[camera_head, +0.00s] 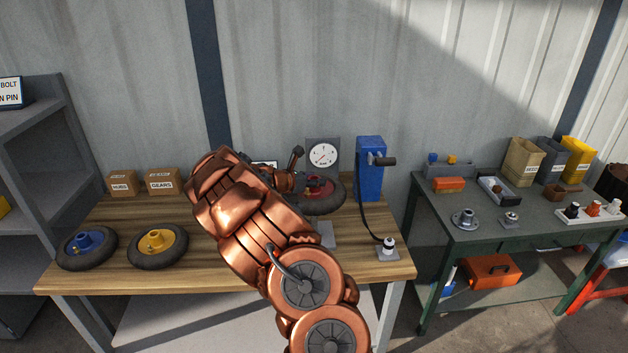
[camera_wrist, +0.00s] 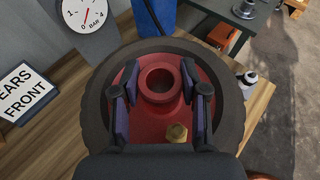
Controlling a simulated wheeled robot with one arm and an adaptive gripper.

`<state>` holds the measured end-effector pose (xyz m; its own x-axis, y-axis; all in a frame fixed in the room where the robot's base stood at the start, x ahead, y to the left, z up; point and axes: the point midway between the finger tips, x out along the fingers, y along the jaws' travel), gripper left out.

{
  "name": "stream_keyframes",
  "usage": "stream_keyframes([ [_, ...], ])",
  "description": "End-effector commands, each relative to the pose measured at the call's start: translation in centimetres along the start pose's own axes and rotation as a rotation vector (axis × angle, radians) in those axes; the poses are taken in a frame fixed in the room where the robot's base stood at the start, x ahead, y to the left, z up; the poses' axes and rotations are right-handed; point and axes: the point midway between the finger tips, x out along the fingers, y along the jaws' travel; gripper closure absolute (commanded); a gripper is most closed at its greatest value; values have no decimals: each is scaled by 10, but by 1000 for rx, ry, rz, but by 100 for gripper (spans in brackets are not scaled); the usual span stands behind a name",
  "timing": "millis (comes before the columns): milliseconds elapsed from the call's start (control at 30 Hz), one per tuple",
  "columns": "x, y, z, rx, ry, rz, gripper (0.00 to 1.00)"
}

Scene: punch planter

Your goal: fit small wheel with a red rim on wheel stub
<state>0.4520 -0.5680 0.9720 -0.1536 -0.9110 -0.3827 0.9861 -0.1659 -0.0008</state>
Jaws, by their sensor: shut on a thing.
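The wheel with a red rim (camera_head: 335,200) is at the back of the wooden workbench, below the dial gauge, partly hidden by my arm. In the wrist view its dark tyre (camera_wrist: 232,110) surrounds a red disc with a raised round hub (camera_wrist: 160,82) and a brass nut (camera_wrist: 176,133). My gripper (camera_wrist: 160,90) is shut on the red hub, one finger on each side. I cannot tell whether the wheel is lifted or resting. A grey plate (camera_head: 325,234) shows just below it beside my arm. I cannot tell for sure which part is the wheel stub.
Wheels with a blue hub (camera_head: 87,246) and a yellow hub (camera_head: 158,245) lie at the bench's left. A blue post (camera_head: 370,168) stands close right of the red wheel. A small white-and-black fitting (camera_head: 388,247) is at the right edge. A green table (camera_head: 540,220) holds parts.

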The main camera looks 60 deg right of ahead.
Motion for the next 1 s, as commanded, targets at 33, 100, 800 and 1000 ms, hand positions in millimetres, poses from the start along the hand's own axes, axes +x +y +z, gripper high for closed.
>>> stream_keyframes([
  [33, 1, 0, 0, 0, -3, 0, 100],
  [100, 2, 0, -3, 0, -3, 0, 100],
  [800, 19, 0, -44, 1, -2, 0, 100],
  [1000, 21, 0, -50, 1, -3, 0, 100],
])
